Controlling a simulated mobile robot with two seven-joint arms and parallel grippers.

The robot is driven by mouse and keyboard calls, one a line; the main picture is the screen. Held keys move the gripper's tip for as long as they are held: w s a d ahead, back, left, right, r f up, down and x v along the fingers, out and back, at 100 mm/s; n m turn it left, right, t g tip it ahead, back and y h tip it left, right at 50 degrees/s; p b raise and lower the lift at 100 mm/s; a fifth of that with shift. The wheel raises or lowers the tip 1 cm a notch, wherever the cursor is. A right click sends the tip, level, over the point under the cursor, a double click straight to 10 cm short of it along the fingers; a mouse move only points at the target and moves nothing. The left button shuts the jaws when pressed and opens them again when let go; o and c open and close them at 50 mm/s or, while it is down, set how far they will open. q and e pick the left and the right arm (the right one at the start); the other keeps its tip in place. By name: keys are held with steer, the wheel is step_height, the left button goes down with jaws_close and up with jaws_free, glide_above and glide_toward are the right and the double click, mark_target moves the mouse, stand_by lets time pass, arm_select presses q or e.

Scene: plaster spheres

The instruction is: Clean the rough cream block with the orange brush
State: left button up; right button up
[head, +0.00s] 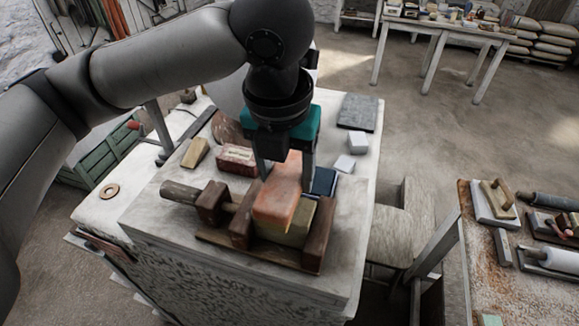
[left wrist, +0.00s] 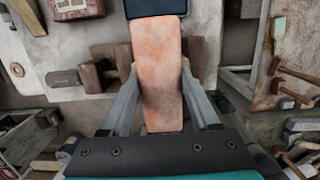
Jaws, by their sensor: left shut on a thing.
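My left gripper (head: 286,172) is shut on the orange brush (head: 280,199), a long orange block with pale worn patches. The brush is also between the fingers of the left gripper (left wrist: 165,112) in the left wrist view, where the brush (left wrist: 158,70) points away from the palm. In the head view the brush is over the rough cream block (head: 297,228), which sits in a dark wooden vise (head: 240,222). The brush hides much of the block's top, and I cannot tell whether they touch. My right gripper is in neither view.
The vise stands on a pale stone-topped bench (head: 150,222). Behind it lie a reddish brick (head: 236,157), a wooden wedge (head: 195,152), a dark blue block (head: 322,182) and two white cubes. A chair (head: 398,235) and a tool table (head: 500,285) stand to the right.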

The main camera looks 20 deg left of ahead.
arm_select(q)
steer(key=shift+r, duration=0.15)
steer(key=shift+r, duration=1.15)
steer(key=shift+r, duration=2)
